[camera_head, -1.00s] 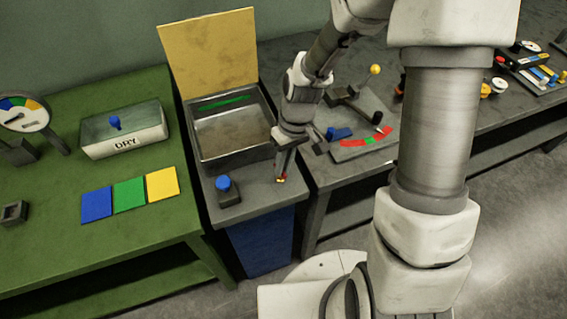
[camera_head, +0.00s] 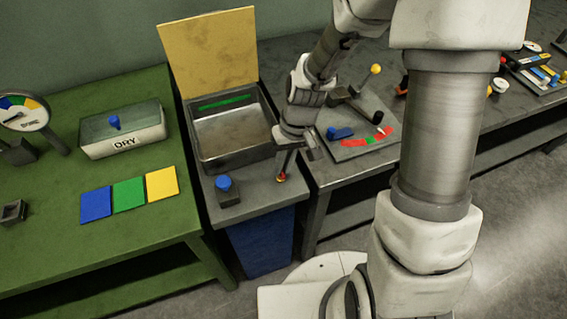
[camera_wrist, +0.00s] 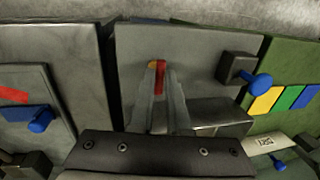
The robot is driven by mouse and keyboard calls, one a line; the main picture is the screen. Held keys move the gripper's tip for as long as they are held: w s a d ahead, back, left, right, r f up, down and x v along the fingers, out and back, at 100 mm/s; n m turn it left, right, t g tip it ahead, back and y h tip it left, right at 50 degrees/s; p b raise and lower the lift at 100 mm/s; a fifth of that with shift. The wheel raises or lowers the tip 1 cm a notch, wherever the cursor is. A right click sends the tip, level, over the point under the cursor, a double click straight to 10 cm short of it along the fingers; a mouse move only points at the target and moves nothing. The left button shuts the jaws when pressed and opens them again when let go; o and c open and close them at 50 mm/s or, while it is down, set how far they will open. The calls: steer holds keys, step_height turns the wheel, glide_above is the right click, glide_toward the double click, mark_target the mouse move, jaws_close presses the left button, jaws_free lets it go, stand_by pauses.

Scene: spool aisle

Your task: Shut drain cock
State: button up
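A small red handle with a yellow end, which I take to be the drain cock, stands on the grey bench in front of the metal tank; it shows in the head view (camera_head: 281,178) and the wrist view (camera_wrist: 158,82). My gripper (camera_head: 283,172) points down at it. In the wrist view my gripper's fingers (camera_wrist: 160,68) lie along both sides of the red handle and appear shut on it. The cock's body and the handle's lower part are hidden.
The open metal tank (camera_head: 205,165) with a raised yellow lid (camera_head: 210,50) is behind. A blue-knobbed block (camera_head: 228,193) stands to the left on the same bench. A blue bin (camera_head: 262,242) is below. A panel with a lever (camera_head: 352,153) lies to the right.

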steer(key=o, duration=0.4)
steer(key=shift+o, duration=0.2)
steer(key=d+r+p, duration=0.2)
steer(key=d+r, duration=0.1)
steer(key=r, duration=1.4)
steer(key=shift+w+d+p, duration=0.15)
steer(key=shift+w+p, duration=0.15)
steer(key=shift+w, duration=0.15)
steer(key=shift+r, duration=0.1)
steer(key=s+d+r+m+t+h, duration=0.2)
steer(key=s+d+r+t, duration=0.4)
steer(key=s+r, duration=0.5)
steer(key=shift+s+d+m, duration=0.4)
steer(key=shift+s+m, duration=0.1)
steer(key=shift+s, duration=0.45)
